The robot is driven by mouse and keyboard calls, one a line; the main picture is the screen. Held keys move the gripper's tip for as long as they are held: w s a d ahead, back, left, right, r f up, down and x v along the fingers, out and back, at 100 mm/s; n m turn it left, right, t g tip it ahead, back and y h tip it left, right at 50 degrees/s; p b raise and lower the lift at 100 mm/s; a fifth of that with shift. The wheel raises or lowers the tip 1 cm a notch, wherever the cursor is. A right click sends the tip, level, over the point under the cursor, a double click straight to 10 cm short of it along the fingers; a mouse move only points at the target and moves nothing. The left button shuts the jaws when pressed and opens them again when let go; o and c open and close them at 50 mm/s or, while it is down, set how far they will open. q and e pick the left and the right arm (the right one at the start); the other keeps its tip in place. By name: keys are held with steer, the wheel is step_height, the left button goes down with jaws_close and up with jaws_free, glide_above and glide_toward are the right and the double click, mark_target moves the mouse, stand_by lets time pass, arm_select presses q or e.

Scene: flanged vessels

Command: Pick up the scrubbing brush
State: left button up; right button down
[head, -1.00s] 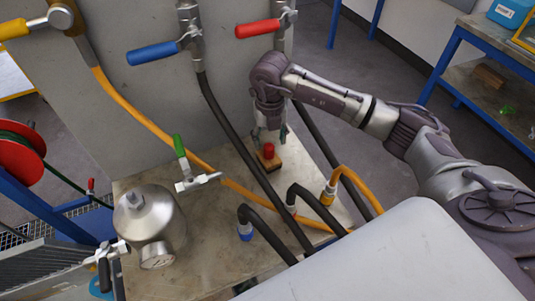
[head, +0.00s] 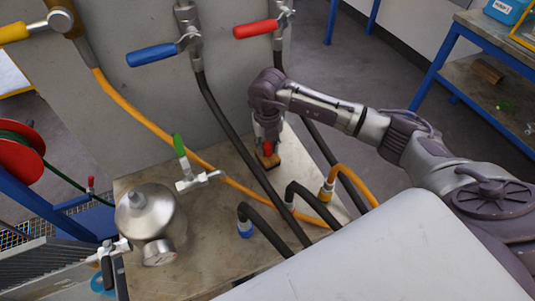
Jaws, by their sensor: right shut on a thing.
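The scrubbing brush (head: 269,161) has a wooden block and a red knob on top. It is at the back of the worktop (head: 215,255), near the grey panel. My right gripper (head: 266,144) comes down from above and is shut on the brush at its red knob. The fingers partly hide the knob. I cannot tell whether the block still touches the worktop. My left gripper is not in view.
A black hose (head: 240,142) and an orange hose (head: 240,192) cross the worktop close to the brush. A steel vessel (head: 150,218) stands at the left with a green-handled valve (head: 180,147) behind it. Hose ends (head: 246,228) stand in front.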

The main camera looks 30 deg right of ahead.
steer(key=shift+r, duration=0.1)
steer(key=shift+r, duration=0.5)
step_height(320, 180, up, 3)
steer(key=shift+f+b, duration=0.1)
steer(key=shift+b, duration=0.6)
steer(key=s+a+r+b, duration=0.1)
steer(key=s+a+r, duration=0.6)
steer(key=s+a, duration=0.1)
steer(key=shift+s+b, duration=0.35)
steer(key=shift+b, duration=0.05)
steer(key=c, duration=1.4)
jaws_free()
steer(key=shift+d, duration=0.1)
steer(key=c, duration=0.4)
steer(key=shift+s, duration=0.1)
steer(key=shift+c, duration=0.2)
